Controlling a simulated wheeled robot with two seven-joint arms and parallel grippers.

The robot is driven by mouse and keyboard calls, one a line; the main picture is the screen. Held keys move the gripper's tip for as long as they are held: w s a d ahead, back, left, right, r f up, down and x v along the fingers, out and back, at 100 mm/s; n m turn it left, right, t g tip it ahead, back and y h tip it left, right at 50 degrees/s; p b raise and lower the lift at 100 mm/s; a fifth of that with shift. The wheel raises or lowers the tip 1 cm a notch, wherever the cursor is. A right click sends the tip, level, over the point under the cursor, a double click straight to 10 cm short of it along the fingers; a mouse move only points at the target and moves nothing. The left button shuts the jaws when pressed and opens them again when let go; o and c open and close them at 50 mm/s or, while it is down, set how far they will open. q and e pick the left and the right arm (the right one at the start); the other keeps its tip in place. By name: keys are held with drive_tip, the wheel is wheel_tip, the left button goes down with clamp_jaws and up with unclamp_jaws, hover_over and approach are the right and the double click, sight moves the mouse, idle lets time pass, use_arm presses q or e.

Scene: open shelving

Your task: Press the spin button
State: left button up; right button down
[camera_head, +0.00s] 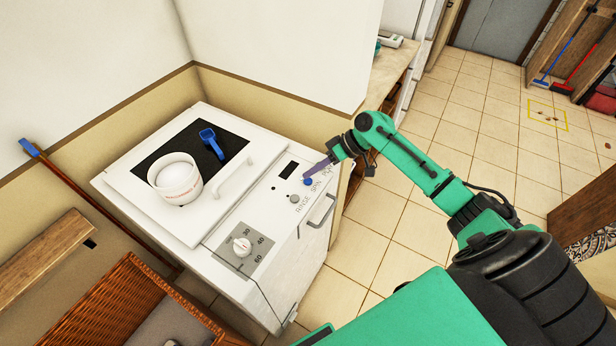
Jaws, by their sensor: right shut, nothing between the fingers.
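The white washing machine (228,265) stands against the wall, with its control panel on the right part of its top. The spin button (308,182) is a small blue round button beside the "SPIN" lettering. My right gripper (309,171) is shut and empty, its purple fingers reaching in from the right over the panel. Its tip is at or just above the spin button; I cannot tell whether they touch. The gripper partly covers the "POWER" lettering and hides the area of that button. My left gripper is not in view.
A grey button (293,199) sits by "RINSE", with a dark display (288,170) behind. A timer knob (242,246) is nearer. A white tub (176,178) and a blue scoop (211,143) are on the lid, beside a raised handle (236,178). A wicker basket (120,312) stands at lower left.

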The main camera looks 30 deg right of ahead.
sight(312, 182)
drive_tip(key=shift+r, duration=0.1)
wheel_tip(312, 182, up, 5)
drive_tip(key=p, duration=0.5)
idle(0.3)
idle(0.5)
